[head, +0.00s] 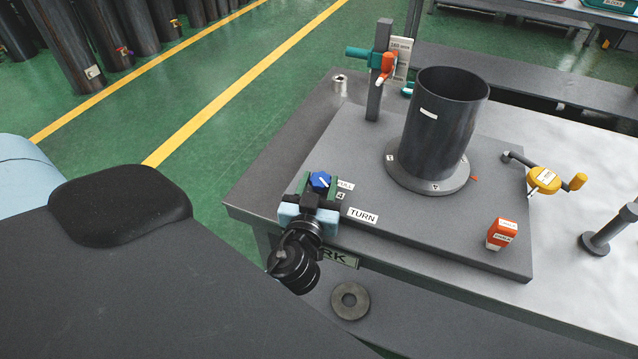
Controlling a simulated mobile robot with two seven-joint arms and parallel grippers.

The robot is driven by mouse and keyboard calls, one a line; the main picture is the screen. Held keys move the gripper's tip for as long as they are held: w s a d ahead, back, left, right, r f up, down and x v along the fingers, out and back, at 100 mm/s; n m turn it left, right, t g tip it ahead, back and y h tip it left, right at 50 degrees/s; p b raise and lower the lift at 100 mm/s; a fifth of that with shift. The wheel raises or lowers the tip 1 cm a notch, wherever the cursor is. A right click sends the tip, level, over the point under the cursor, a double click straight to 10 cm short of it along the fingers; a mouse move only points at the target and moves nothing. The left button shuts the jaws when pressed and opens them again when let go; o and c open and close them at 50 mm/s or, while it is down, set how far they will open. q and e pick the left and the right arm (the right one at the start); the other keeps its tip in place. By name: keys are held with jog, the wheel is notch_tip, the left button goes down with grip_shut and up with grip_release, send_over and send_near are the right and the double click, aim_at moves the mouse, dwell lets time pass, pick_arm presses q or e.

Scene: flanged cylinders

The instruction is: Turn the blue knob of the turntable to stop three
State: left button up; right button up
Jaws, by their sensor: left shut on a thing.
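The blue knob (320,180) sits at the near left corner of the grey base plate (340,150), by labels reading "PULL", "4" and "TURN". My left gripper (317,188) is at the knob, with its fingers shut around it; part of the knob shows between them. The turntable (428,184) is a round flange disc with small marks on its rim. A dark open cylinder (440,125) stands upright on it. A small orange-red pointer (474,178) is at the disc's right edge. The knob's stop marking is mostly hidden by my gripper. My right gripper is not in view.
A post with a teal and orange clamp (383,60) stands behind the cylinder. A yellow crank (545,180) and an orange-red box (502,234) are to the right. A grey ring (350,301) lies on the lower shelf. The plate's front middle is clear.

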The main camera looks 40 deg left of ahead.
pick_arm(q)
jog(key=shift+a+m+t+h, duration=0.2)
jog(key=shift+m+t+h, duration=0.3)
jog(key=shift+m+h, duration=0.75)
jog(key=shift+h, duration=0.45)
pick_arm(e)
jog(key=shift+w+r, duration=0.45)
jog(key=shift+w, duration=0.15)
pick_arm(q)
jog(key=o, duration=0.9)
jog(key=shift+n, duration=0.25)
jog(key=shift+o, duration=0.2)
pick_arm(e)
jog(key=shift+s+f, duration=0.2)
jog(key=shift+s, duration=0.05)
pick_arm(q)
jog(key=shift+s, duration=0.1)
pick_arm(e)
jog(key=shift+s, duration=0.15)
